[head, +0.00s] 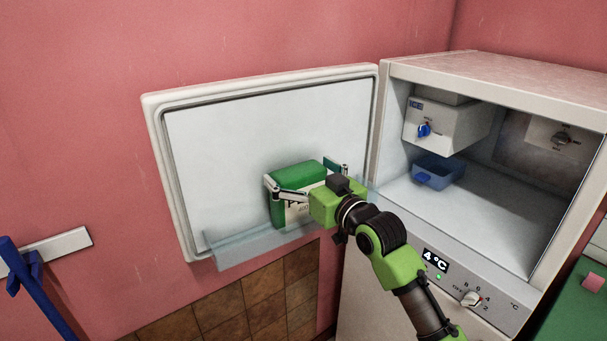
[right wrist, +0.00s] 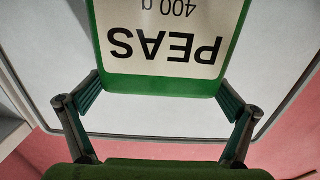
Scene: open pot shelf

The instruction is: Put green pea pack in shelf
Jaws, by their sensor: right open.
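The green pea pack (head: 291,177), with a pale label reading PEAS, stands roughly upright and slightly tilted against the inside of the open fridge door. Its lower end is at the clear door shelf (head: 232,250); I cannot tell whether it rests on the shelf floor. My right gripper (head: 307,175) is in front of the pack, with its fingers apart on both sides of it. In the right wrist view the pack (right wrist: 168,83) shows upside down between the open fingers (right wrist: 160,92). My left gripper is not in view.
The open fridge door (head: 220,140) lies against the red wall. The fridge interior (head: 480,205) holds a blue translucent bin (head: 440,168) below a white box with a blue knob (head: 445,122). A blue long-handled item (head: 38,280) is at the lower left.

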